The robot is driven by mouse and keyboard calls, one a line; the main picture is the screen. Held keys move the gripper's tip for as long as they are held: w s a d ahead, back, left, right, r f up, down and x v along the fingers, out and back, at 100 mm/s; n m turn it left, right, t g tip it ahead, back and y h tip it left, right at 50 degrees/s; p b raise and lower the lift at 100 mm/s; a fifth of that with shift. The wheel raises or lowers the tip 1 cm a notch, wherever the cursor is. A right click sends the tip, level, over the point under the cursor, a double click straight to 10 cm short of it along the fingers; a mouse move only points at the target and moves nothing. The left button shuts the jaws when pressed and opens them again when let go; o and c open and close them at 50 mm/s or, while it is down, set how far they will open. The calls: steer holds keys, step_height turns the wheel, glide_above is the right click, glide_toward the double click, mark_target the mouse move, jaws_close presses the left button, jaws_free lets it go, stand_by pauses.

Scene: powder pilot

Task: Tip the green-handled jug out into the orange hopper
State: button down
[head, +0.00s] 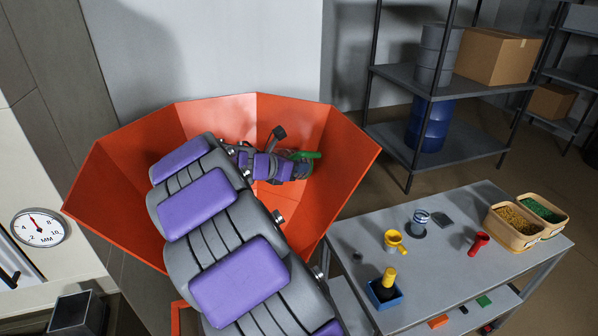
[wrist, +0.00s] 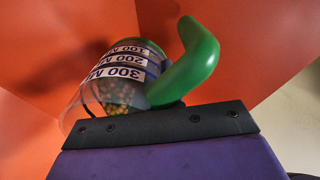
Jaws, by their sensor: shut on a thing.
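The orange hopper (head: 345,150) is a wide faceted funnel, and its walls fill the back of the wrist view (wrist: 245,35). My gripper (head: 290,166) is inside the hopper's mouth as seen from the head, shut on the green-handled jug (head: 304,171). In the wrist view the clear jug (wrist: 110,90) looks tilted, with white 100, 200 and 300 marks. Small orange and green pellets show inside, gathered near the 300 mark. Its curved green handle (wrist: 190,65) rises beside it. The jaw's dark edge hides part of the jug. I cannot tell whether pellets are falling.
A grey table (head: 455,255) at the right holds a yellow funnel cup (head: 395,241), a blue box (head: 384,292), a red scoop (head: 478,243) and bins of pellets (head: 515,222). A shelf rack (head: 440,90) stands behind. A dial gauge (head: 39,227) is at the left.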

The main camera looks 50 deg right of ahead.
steer(key=shift+a+f+h+b, duration=0.15)
steer(key=shift+f+h+b, duration=0.1)
steer(key=shift+h+b, duration=0.85)
steer(key=h+b, duration=0.1)
steer(key=b, duration=0.2)
steer(key=shift+w+a+f+g+h, duration=0.1)
steer(key=shift+a+f+g+h, duration=0.2)
steer(key=shift+a+f, duration=0.1)
steer(key=a+h+b, duration=0.1)
steer(key=h+b, duration=0.1)
steer(key=shift+w+b, duration=0.1)
steer(key=shift+b, duration=0.2)
steer(key=h, duration=0.1)
steer(key=a+r+h, duration=0.1)
steer(key=shift+w+a+g+h+b, duration=0.1)
steer(key=shift+a+g+h+b, duration=0.05)
steer(key=shift+g+h+b, duration=0.2)
steer(key=shift+w+a+r+h, duration=0.1)
steer(key=shift+a+h, duration=0.35)
steer(key=shift+h, duration=0.3)
steer(key=shift+a+r+h+b, duration=0.3)
steer(key=shift+a+h+b, duration=0.25)
steer(key=shift+h, duration=0.35)
stand_by(0.3)
